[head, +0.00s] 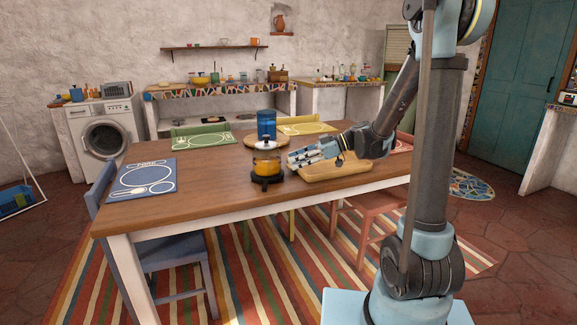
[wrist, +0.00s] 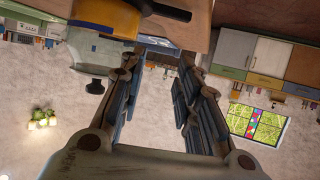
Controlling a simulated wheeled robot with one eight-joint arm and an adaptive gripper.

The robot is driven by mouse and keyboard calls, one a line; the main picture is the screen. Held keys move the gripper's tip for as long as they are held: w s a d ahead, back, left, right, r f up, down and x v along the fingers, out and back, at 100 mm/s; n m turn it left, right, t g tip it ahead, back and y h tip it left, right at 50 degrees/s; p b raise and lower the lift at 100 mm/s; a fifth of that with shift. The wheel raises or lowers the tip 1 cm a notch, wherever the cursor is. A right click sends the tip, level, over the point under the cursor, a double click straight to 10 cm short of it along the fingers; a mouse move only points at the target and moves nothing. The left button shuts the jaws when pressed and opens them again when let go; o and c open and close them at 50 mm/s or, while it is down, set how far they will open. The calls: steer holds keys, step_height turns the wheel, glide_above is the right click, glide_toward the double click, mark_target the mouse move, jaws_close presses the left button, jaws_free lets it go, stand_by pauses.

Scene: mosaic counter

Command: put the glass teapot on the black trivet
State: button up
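The glass teapot (head: 267,163), with amber contents and a pale lid, stands upright on the black trivet (head: 266,181) on the wooden table. The teapot's amber body (wrist: 105,14) and black handle (wrist: 160,9) appear to show at the top edge of the wrist view, which looks upside down. My gripper (head: 294,159) is just right of the teapot, above the board. In the wrist view my gripper (wrist: 158,66) has its fingers apart with nothing between them. Whether a finger touches the teapot's handle cannot be told.
A wooden board (head: 335,170) lies under my gripper. A blue canister (head: 266,125) stands behind the teapot. Blue (head: 146,180), green (head: 201,136), yellow (head: 307,129) and red (head: 403,144) placemats lie around the table.

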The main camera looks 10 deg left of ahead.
steer(key=shift+v, duration=1.6)
steer(key=s+d+f+m+t+h, duration=0.1)
steer(key=s+d+f+m+h, duration=0.3)
steer(key=s+d+m, duration=0.2)
steer(key=s+d+f+m+t+h, duration=0.1)
steer(key=s+d+f+m+h, duration=0.3)
steer(key=s+d+m, duration=0.3)
steer(key=s+d+f+m+t+h, duration=0.2)
steer(key=s+d+f+m+h, duration=0.2)
steer(key=s+d, duration=0.7)
steer(key=d+m+h, duration=0.1)
steer(key=d+m, duration=0.1)
steer(key=d, duration=0.3)
steer(key=shift+s+d+m, duration=0.2)
steer(key=shift+m, duration=0.1)
